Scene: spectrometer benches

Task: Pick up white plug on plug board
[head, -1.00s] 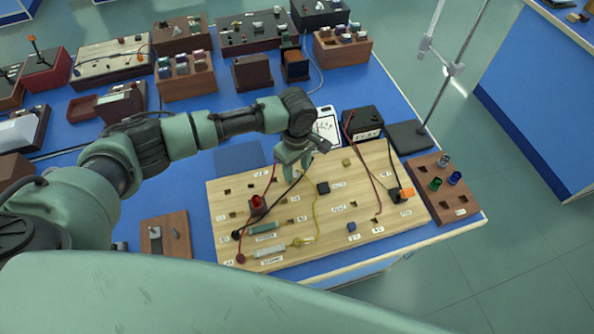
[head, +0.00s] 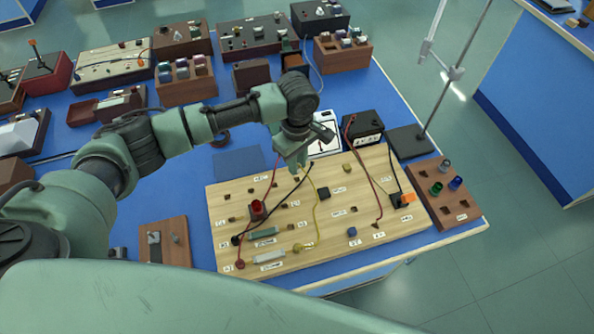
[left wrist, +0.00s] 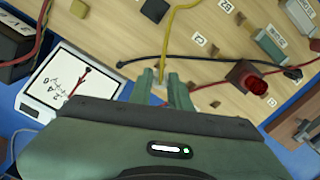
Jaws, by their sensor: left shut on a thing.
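My left gripper (head: 296,162) is over the back edge of the wooden plug board (head: 225,200). In the left wrist view its fingers (left wrist: 160,92) are shut on a small pale piece, the white plug (left wrist: 158,90). Most of the plug is hidden between the fingers. A yellow wire (left wrist: 167,45) runs up from the fingers across the board. In the head view this wire (head: 316,205) leads to the yellow plug (head: 299,247) near the front. My right gripper is not in view.
A red lamp (head: 257,206) stands on the board, with red and black wires around it. A white dial meter (head: 325,147) and a black box (head: 362,127) stand just behind. A dark stand base with a metal rod (head: 437,105) is at the right.

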